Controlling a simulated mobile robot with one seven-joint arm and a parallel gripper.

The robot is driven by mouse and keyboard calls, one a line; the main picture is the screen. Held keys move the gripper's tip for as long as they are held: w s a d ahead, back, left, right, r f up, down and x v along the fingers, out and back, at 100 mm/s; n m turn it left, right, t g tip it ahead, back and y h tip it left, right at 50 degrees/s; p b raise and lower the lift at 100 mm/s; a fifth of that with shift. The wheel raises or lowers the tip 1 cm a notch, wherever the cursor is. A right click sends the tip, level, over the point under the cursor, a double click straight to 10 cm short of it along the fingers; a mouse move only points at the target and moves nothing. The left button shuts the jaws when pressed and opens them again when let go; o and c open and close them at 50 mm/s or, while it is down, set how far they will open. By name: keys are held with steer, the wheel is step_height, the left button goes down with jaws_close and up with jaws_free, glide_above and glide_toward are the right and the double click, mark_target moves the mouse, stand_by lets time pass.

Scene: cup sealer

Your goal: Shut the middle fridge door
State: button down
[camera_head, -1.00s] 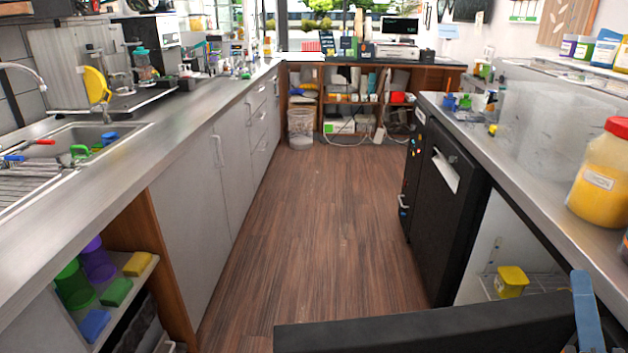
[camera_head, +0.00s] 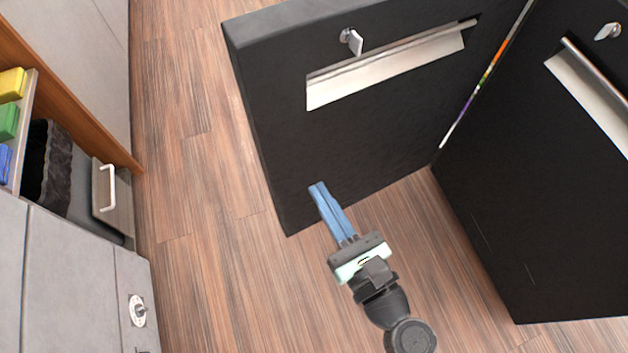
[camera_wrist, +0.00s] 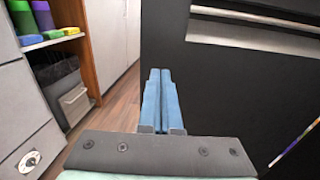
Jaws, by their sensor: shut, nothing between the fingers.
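The open black fridge door (camera_head: 400,110) stands out over the floor in the head view, with a pale recessed handle (camera_head: 390,65) and a small silver lock. I take it to be the middle door. My gripper (camera_head: 318,188) has its blue fingers pressed together and empty. It points at the lower outer part of the door's face; I cannot tell whether it touches. In the wrist view, the fingers (camera_wrist: 159,75) stand before the black door face (camera_wrist: 215,95), close to its outer edge. The fridge's inside is hidden.
Another black door (camera_head: 545,150) with a pale handle stands to the right, at an angle to the open door. Grey cabinets (camera_head: 60,270) and a shelf with coloured sponges (camera_head: 8,120) line the left. Wooden floor (camera_head: 205,200) lies clear between.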

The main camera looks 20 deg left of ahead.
mark_target(282, 131)
steer(key=b+x, duration=0.2)
steer(key=x, duration=0.9)
steer(key=shift+w+a, duration=0.2)
steer(key=shift+a, duration=0.1)
steer(key=shift+w, duration=0.1)
